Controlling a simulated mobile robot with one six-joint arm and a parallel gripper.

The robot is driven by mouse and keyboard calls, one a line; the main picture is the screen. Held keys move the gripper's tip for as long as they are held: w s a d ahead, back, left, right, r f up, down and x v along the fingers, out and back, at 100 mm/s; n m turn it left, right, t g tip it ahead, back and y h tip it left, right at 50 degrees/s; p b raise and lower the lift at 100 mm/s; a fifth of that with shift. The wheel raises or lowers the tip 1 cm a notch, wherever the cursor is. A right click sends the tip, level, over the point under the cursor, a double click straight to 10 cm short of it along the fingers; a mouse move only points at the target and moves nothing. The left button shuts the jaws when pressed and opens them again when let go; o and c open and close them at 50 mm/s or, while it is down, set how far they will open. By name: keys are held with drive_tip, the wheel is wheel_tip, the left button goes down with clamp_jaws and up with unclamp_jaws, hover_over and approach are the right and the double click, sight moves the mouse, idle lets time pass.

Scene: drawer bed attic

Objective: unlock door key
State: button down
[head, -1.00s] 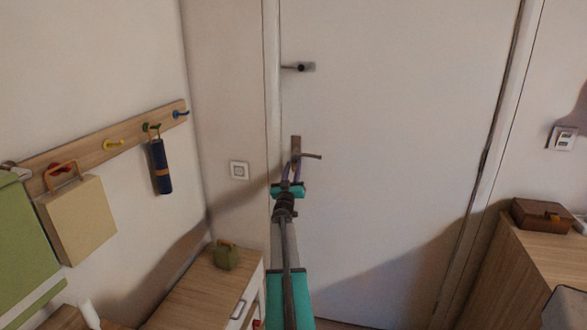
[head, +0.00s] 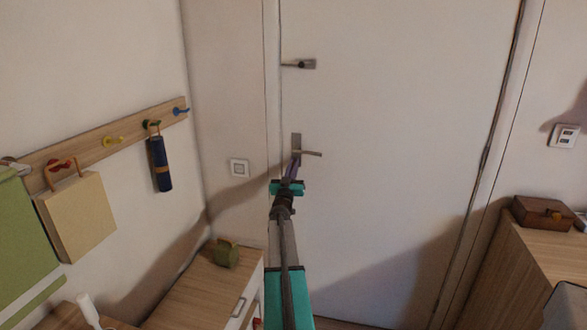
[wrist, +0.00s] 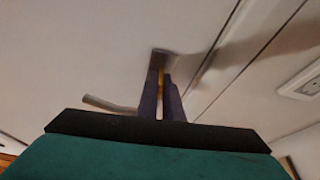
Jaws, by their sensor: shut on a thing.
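The white door (head: 400,110) is shut in front of me. Its lower handle (head: 311,153) sits on a brown plate (head: 296,141); the handle also shows in the wrist view (wrist: 108,104), left of the plate (wrist: 162,60). My gripper (head: 296,158) is raised to the lower end of this plate. In the wrist view, its two purple fingers (wrist: 161,88) are shut on a thin yellowish key (wrist: 161,80), mostly hidden between them. The key's far end meets or nearly meets the plate; I cannot tell how deep it sits.
A second small fitting (head: 300,64) is higher on the door. A low wooden cabinet (head: 195,285) with a green box (head: 226,253) stands left. A wooden dresser (head: 545,250) with a brown box (head: 542,213) stands right. Hooks with bags line the left wall.

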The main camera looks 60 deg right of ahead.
drive_tip(key=shift+m+g+h, duration=0.3)
drive_tip(key=shift+m+g, duration=0.2)
drive_tip(key=shift+m, duration=0.5)
drive_tip(key=c, duration=1.9)
unclamp_jaws()
drive_tip(key=shift+a, duration=0.1)
drive_tip(key=shift+b+v, duration=1.1)
drive_tip(key=shift+v, duration=5.75)
